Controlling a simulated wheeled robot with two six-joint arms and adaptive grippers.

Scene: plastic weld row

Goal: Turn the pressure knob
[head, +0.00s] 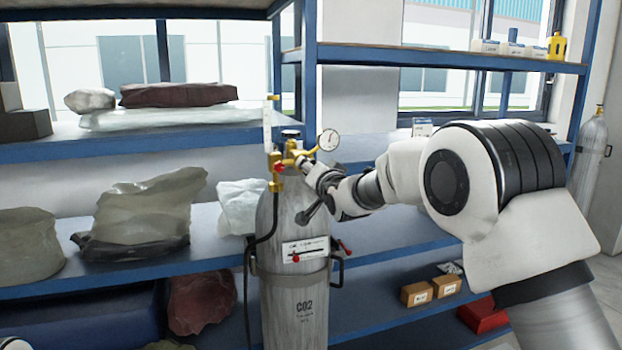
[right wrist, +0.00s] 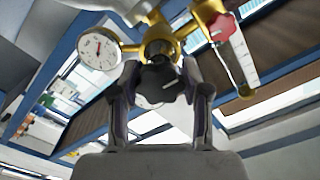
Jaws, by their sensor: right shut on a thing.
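A grey CO2 cylinder (head: 295,250) stands upright in front of the shelves, with a brass regulator (head: 288,160) and a round gauge (head: 328,140) on top. In the right wrist view the dark pressure knob (right wrist: 162,83) with a white mark sits on the brass body (right wrist: 160,35). My right gripper (right wrist: 160,90) has its two fingers on either side of this knob and is shut on it. In the head view the right gripper (head: 315,185) reaches the regulator from the right, and the knob is hidden there. My left gripper is not in view.
A red knob (right wrist: 222,27) and clear flow tube (right wrist: 235,60) sit close beside the fingers. A black hose (head: 262,238) hangs down the cylinder. Blue shelves (head: 430,52) with bags and boxes stand behind. Another cylinder (head: 592,150) is at far right.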

